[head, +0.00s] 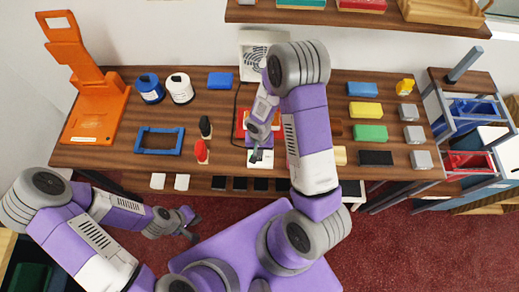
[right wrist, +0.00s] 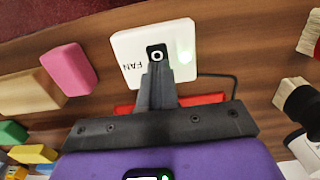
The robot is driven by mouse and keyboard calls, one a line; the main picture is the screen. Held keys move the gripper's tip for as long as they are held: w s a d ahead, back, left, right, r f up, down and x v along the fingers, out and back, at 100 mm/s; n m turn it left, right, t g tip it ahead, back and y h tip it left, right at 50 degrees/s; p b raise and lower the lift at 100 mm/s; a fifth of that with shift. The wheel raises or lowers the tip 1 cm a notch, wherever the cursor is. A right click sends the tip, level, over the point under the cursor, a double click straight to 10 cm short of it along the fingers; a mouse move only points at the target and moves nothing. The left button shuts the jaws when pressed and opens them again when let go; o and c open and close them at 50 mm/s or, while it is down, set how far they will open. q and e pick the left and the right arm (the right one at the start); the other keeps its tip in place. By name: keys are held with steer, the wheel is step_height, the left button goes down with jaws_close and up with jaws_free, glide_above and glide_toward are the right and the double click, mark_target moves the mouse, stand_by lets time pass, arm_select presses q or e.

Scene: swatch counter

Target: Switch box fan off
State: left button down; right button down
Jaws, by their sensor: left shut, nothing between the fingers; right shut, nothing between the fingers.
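The white box fan (head: 253,52) stands at the back of the counter, partly hidden by my right arm. A white switch plate lettered FAN (right wrist: 128,48) lies near the counter's front edge, with a black switch marked with a ring (right wrist: 157,54) and a pale green glow on the plate. The plate also shows in the head view (head: 264,160). My right gripper (head: 256,158) is shut and empty, its fingertips (right wrist: 157,68) over the black switch. I cannot tell whether they touch it. My left gripper (head: 194,228) is shut and empty, low in front of the counter.
A red thing (head: 241,122) lies behind the plate, with a dark cord nearby. Coloured blocks (head: 366,110) lie to the right. An orange stand (head: 94,104) is at the far left.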

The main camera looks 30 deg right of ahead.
steer(key=r+p, duration=0.1)
steer(key=r, duration=0.1)
steer(key=r+p, duration=0.1)
steer(key=r, duration=0.1)
steer(key=shift+w+d+p, duration=0.15)
steer(key=shift+w+p, duration=0.1)
steer(key=shift+p, duration=0.1)
step_height(320, 180, up, 10)
steer(key=w, duration=0.1)
steer(key=shift+d, duration=0.4)
steer(key=shift+f, duration=0.1)
steer(key=s+a+f+n+y, duration=0.2)
steer(key=s+a+f, duration=0.4)
steer(key=a+f, duration=0.15)
steer(key=s+a+f+n+y, duration=0.1)
steer(key=s+a+f+y, duration=0.1)
steer(key=s+a+f, duration=0.55)
step_height(320, 180, down, 14)
steer(key=w+d+b, duration=0.1)
steer(key=w+b, duration=0.1)
steer(key=b, duration=1.1)
steer(key=shift+w+d+f+t, duration=0.15)
steer(key=shift+d+f+t, duration=0.05)
steer(key=shift+d+t, duration=0.2)
